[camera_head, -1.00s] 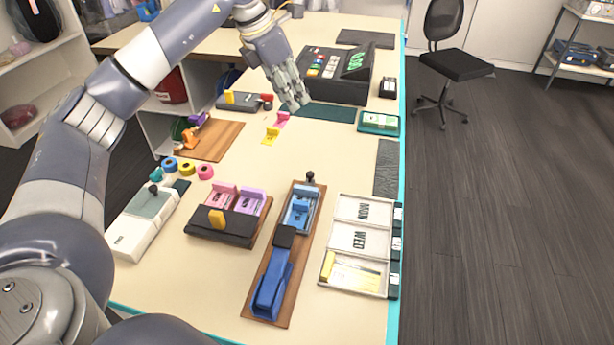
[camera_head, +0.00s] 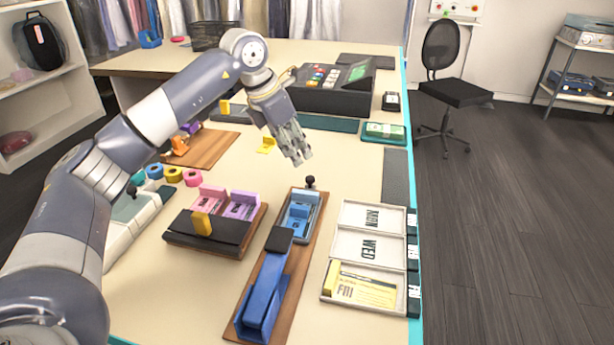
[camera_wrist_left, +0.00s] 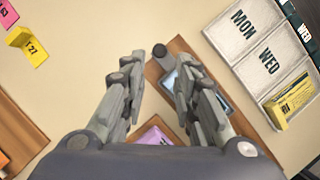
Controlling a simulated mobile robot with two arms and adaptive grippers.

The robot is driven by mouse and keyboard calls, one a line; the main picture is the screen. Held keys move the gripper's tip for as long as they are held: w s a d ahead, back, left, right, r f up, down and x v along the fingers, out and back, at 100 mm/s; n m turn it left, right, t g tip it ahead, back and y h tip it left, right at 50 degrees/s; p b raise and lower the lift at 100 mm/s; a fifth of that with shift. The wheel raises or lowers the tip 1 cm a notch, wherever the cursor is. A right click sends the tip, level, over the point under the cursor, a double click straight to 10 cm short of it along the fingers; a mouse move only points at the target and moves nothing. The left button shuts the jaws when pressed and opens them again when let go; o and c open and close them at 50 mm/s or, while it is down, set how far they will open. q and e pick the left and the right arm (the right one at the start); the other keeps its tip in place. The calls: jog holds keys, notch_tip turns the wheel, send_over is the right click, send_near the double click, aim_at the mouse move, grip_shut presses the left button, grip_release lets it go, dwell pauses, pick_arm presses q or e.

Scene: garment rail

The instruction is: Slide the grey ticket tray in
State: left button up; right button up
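The grey ticket tray (camera_head: 317,208) lies on a long wooden board, holding blue tickets (camera_head: 297,220). A black knob (camera_head: 310,181) stands at its far end. A blue stapler-like device (camera_head: 262,300) sits on the near part of the board. My left gripper (camera_head: 302,156) is above the table, just beyond the knob, fingers pointing down and empty. In the left wrist view the fingers (camera_wrist_left: 158,75) stand apart, with the knob (camera_wrist_left: 178,46) beside the right finger's tip. That finger hides part of the tray. My right gripper is out of view.
A dark holder with pink and purple tickets (camera_head: 222,205) stands left of the board. A white MON/WED/FRI tray (camera_head: 338,297) lies to the right. A yellow ticket block (camera_head: 266,145) is behind the gripper. A cash register (camera_head: 325,95) stands farther back.

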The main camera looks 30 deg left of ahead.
aim_at(309, 178)
pick_arm(q)
jog(key=p+x, duration=0.1)
jog(key=x, duration=0.8)
jog(key=shift+s, duration=0.1)
grip_shut()
